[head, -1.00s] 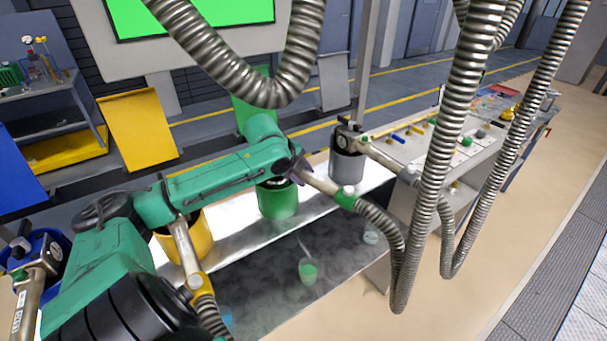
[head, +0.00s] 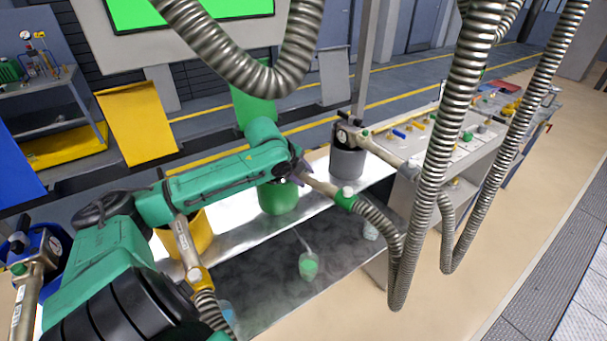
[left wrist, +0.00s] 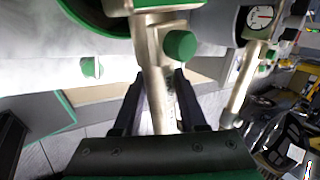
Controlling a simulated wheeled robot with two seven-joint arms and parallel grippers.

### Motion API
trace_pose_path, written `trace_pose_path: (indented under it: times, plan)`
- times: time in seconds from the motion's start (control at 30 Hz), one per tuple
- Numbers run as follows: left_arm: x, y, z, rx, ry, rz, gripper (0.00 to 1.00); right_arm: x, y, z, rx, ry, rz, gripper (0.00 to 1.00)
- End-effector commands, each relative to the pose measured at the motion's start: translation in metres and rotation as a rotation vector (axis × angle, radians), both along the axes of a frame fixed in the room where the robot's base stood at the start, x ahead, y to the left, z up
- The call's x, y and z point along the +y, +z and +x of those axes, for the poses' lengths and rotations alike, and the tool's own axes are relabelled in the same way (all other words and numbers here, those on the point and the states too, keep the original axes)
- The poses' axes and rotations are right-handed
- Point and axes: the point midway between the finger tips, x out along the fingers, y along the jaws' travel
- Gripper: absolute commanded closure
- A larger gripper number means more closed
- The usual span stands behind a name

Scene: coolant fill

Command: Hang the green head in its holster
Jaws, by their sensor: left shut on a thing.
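The green head is a metal nozzle with a green collar (head: 345,198) and a ribbed hose hanging from its back end. My left gripper (head: 300,175) is shut on its metal body; the left wrist view shows both fingers (left wrist: 158,88) around the body, near a green knob (left wrist: 180,45). The green holster (head: 278,198) is a cup on the bench, just below and left of my gripper. The arm and gripper hide part of its mouth. A green rim shows at top left in the left wrist view. The nozzle's front tip is hidden. My right gripper is not in view.
A grey holster (head: 347,162) with its own nozzle stands right of the green one. A yellow holster (head: 190,232) and nozzle are at the left. Thick hoses hang in front on the right. A green-tinted vessel (head: 308,266) sits on the dark bench part.

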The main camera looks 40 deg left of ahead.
Motion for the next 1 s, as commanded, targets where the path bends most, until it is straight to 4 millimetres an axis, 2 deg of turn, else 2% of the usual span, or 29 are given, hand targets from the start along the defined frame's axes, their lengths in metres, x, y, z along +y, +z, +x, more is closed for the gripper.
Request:
trace_pose_path:
  times: [0.8,0.83,0.9,1.0]
  plan:
    - [0.0,-0.013,0.0,0.002,0.0,0.0,1.0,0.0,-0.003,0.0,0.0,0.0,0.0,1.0]
    - [0.0,-0.013,0.0,0.002,0.0,0.0,0.51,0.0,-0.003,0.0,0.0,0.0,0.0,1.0]
    - [0.0,-0.013,0.0,0.002,0.0,0.0,0.24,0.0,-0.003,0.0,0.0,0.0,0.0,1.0]
    - [0.0,-0.013,0.0,0.001,0.0,0.0,0.24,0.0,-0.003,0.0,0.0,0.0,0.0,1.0]
